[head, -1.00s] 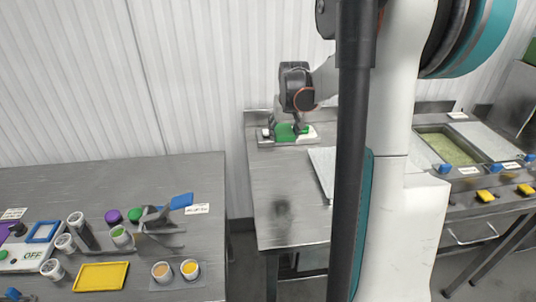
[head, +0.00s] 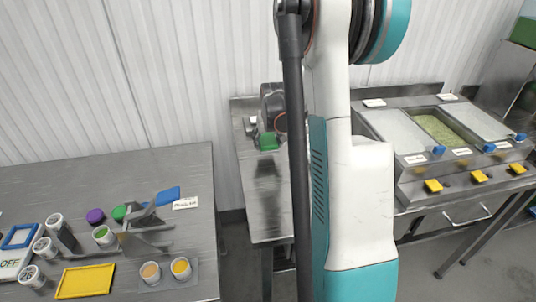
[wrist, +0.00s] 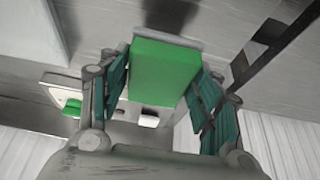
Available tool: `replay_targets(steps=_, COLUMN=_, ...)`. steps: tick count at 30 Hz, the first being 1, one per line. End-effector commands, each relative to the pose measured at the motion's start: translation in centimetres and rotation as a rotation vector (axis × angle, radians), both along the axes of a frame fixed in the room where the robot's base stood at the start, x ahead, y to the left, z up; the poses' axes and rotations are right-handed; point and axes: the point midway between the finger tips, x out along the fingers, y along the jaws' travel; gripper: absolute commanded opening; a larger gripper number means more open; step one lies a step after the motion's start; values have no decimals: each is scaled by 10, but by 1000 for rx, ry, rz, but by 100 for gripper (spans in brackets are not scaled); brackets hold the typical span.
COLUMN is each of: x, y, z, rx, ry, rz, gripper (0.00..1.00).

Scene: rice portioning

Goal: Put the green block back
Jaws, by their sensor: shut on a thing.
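The green block (head: 268,141) is a bright green box in my gripper (head: 270,136), above the narrow steel table in the middle of the head view. In the wrist view the green block (wrist: 165,72) sits between the two teal-padded fingers of my gripper (wrist: 163,88), which is shut on it. A white holder (wrist: 52,95) with another green piece (wrist: 73,107) shows behind the left finger in the wrist view. In the head view a small white part (head: 251,121) shows left of my gripper; the arm hides much of that table.
The left table holds a yellow tray (head: 86,281), several small cups, a blue piece (head: 168,195) and a grey stand (head: 146,228). At right stands a steel counter with a well of green contents (head: 438,130), blue knobs and yellow blocks. The narrow table's front (head: 262,215) is clear.

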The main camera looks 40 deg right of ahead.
Motion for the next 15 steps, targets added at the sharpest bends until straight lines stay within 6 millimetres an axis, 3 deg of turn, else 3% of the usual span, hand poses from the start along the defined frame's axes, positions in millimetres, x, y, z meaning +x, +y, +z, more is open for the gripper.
replay_targets(steps=7, x=0, y=0, z=-17, rx=0, ry=0, rz=0, gripper=36)
replay_targets(steps=15, x=0, y=0, z=-50, rx=0, ry=0, rz=0, gripper=36)
